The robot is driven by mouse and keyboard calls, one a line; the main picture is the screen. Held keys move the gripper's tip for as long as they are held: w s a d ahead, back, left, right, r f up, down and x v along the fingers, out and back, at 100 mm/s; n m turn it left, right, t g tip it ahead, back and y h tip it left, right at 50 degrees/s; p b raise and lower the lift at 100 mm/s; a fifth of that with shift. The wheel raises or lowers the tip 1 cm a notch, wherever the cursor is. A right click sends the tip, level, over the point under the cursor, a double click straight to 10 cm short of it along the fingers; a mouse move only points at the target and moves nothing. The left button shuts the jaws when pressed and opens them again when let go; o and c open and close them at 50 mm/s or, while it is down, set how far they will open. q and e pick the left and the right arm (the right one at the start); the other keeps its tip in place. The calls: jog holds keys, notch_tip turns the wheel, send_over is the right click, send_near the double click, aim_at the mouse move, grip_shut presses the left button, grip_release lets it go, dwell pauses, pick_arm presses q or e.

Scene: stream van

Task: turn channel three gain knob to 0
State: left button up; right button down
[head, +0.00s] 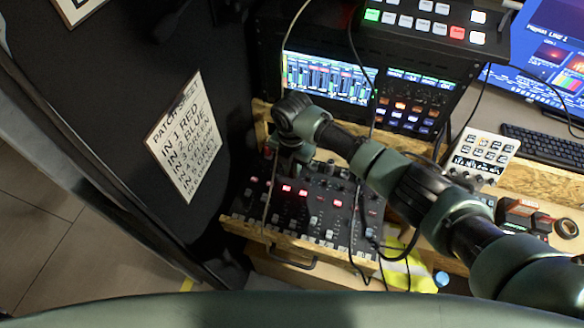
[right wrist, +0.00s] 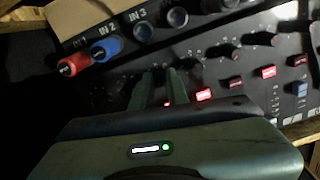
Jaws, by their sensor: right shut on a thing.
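The audio mixer (head: 318,212), a dark panel with knobs, lit red buttons and faders, lies in a wooden tray below the screens. My right gripper (head: 283,172) reaches down onto its upper left part. In the right wrist view its two fingers (right wrist: 165,82) are close together on a gain knob in the upper knob row, below the input sockets. The fingers hide that knob, so its pointer and setting cannot be read. The label IN 3 (right wrist: 137,15) shows above, slightly left of the fingers. My left gripper is not in view.
A red plug (right wrist: 73,64) and a blue plug (right wrist: 106,48) sit near IN 1 and IN 2. A patch sheet (head: 186,135) hangs at the left. Dark cables cross the mixer's right side. A small white button pad (head: 483,155) stands to the right.

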jog(key=shift+r, duration=0.1)
jog(key=c, duration=1.4)
grip_release()
notch_tip(320, 180, up, 8)
jog(key=shift+f+b, duration=0.1)
jog(key=shift+b, duration=0.5)
